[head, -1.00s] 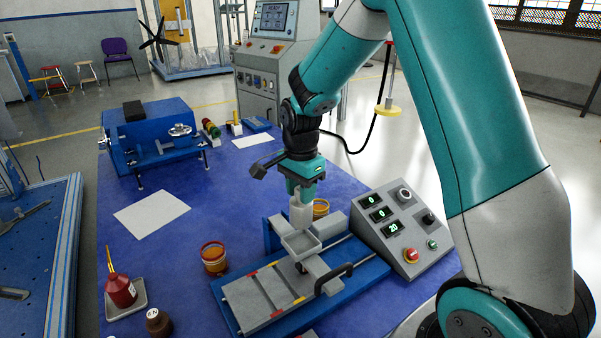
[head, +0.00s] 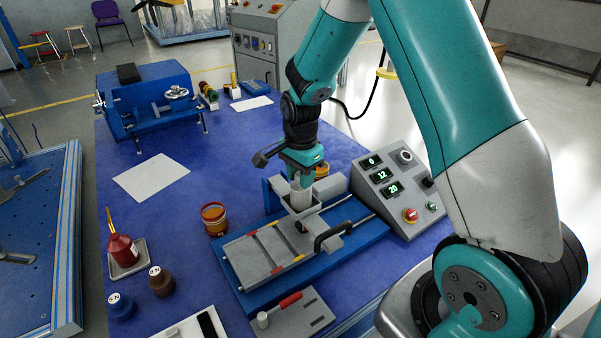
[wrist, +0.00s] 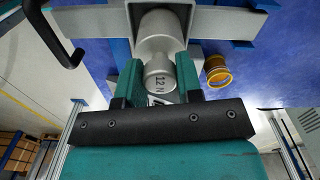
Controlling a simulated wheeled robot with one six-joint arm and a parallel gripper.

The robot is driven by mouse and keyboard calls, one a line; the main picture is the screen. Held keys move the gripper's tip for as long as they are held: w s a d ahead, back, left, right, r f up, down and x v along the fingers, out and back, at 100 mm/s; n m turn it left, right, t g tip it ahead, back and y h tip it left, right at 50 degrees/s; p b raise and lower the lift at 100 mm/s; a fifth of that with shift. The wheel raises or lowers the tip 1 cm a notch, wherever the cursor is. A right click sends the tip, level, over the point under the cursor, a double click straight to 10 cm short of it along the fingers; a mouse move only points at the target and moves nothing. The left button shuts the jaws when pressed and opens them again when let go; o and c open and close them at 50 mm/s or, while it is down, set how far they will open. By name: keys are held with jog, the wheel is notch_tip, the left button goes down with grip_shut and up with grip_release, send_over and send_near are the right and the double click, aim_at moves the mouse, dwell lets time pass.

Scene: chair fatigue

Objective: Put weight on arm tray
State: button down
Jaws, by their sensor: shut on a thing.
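The weight (head: 299,196) is a light grey cylinder with a narrower knob marked 12 N, and it stands upright on the small grey arm tray (head: 302,213) of the test rig. In the wrist view the weight (wrist: 160,38) sits within the tray (wrist: 137,14). My gripper (head: 300,182) is shut on the weight's knob from above; both teal fingers of my gripper (wrist: 159,82) flank it in the wrist view. The fingers hide part of the knob.
The control box (head: 399,193) right of the rig shows 0, 12 and 20. A black handle (head: 333,236) rises beside the tray. An orange-banded jar (head: 214,219) stands left of the rig. Two more weights (head: 161,281) (head: 120,306) stand at front left.

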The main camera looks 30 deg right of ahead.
jog(key=c, duration=0.8)
grip_release()
jog(key=shift+f, duration=0.1)
notch_tip(320, 180, up, 12)
jog(key=p, duration=0.2)
jog(key=s+a+r+n+y, duration=0.1)
jog(key=s+a+r+n, duration=0.2)
jog(key=s+a+n, duration=0.3)
jog(key=s+a+r+n+y, duration=0.1)
jog(key=s+a+r+n, duration=0.2)
jog(key=s+n, duration=0.6)
jog(key=s+a+r+n+y, duration=0.2)
jog(key=s+a+r+n, duration=0.1)
jog(key=s+a+n, duration=0.5)
jog(key=shift+s+a+r, duration=0.2)
jog(key=shift+s, duration=0.25)
jog(key=shift+s+a+r, duration=0.15)
jog(key=shift+s+r, duration=0.05)
jog(key=shift+s, duration=0.25)
